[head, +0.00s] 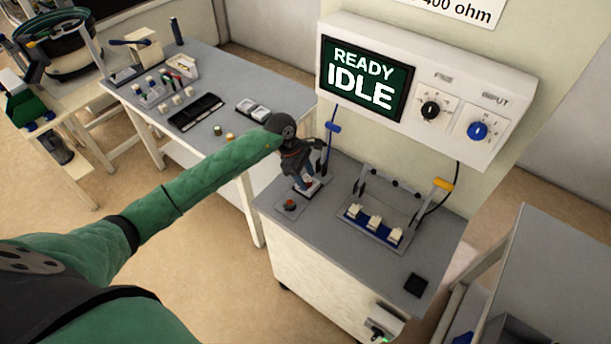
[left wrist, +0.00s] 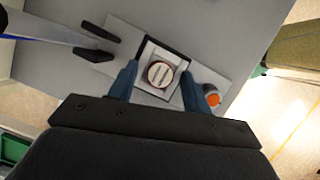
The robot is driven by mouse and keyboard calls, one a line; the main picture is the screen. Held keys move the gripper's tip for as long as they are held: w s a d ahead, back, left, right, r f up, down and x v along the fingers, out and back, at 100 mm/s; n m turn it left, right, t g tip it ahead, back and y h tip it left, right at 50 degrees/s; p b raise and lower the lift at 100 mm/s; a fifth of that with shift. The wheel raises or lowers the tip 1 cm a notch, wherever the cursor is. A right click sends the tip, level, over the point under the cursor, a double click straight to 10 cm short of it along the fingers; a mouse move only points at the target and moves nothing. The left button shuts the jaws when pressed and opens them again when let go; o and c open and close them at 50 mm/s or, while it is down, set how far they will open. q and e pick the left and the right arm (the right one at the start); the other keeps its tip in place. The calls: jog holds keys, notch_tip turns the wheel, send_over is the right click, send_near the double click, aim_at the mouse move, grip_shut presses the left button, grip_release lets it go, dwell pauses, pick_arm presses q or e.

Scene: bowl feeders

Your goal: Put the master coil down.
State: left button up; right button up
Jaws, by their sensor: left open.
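My left gripper (head: 305,183) is open, low over a small fixture on the grey test bench (head: 330,225). In the left wrist view, its two blue-grey fingers (left wrist: 157,82) stand on either side of a round coil with a pale top and a dark red rim (left wrist: 159,73), which I take to be the master coil. The coil sits in a whitish square nest with a black edge (left wrist: 177,58). Whether the fingers touch the nest or the coil is unclear. In the head view the gripper hides the coil. My right gripper is not in view.
An orange-topped knob (head: 290,204) stands beside the nest, close to the fingers. A display reading READY IDLE (head: 364,80) hangs above. A second table with trays (head: 205,85) is at the left.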

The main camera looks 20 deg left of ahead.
pick_arm(q)
jog(key=shift+r, duration=0.1)
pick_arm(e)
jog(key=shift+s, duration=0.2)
pick_arm(q)
jog(key=shift+r, duration=0.1)
jog(key=shift+a+r, duration=0.2)
jog(key=shift+r, duration=0.15)
jog(key=shift+w+a+r+b, duration=0.1)
jog(key=shift+a+r+b, duration=0.15)
jog(key=shift+r+b, duration=0.25)
jog(key=b+v, duration=0.3)
jog(key=v, duration=0.7)
jog(key=shift+d, duration=0.15)
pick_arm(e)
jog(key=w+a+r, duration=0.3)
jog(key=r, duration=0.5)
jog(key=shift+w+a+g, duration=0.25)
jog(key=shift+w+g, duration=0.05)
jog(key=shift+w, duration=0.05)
